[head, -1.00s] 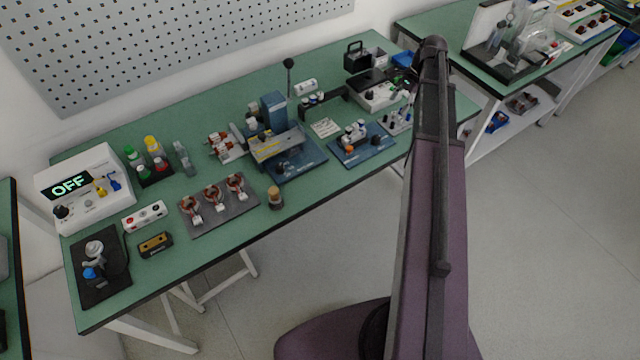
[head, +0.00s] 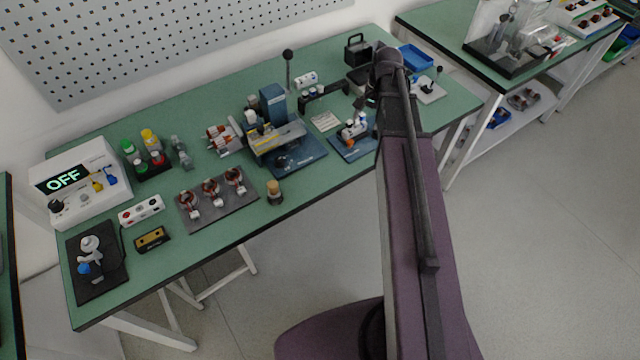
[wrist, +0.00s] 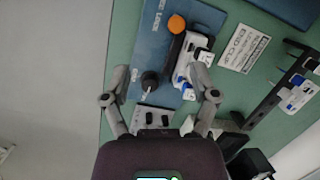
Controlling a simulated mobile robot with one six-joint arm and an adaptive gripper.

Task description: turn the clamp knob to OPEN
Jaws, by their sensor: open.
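A blue base plate (wrist: 148,38) with partly cut-off white lettering fills the upper middle of the wrist view. It bears a white-and-dark fixture (wrist: 187,62), an orange knob (wrist: 176,24) and a round black knob (wrist: 150,80). I cannot tell which one is the clamp knob, and no OPEN mark is legible. My gripper (wrist: 161,97) is open and empty, its fingers spread either side of the black knob and the fixture's lower part. No contact is visible. In the head view the plate (head: 345,150) is partly hidden behind my arm.
A printed white card (wrist: 243,48) lies right of the plate. A dark bracket (wrist: 280,88) stands farther right. A small grey unit with black knobs (wrist: 152,118) is near my gripper. A blue machine (head: 273,105) stands left of the plate in the head view.

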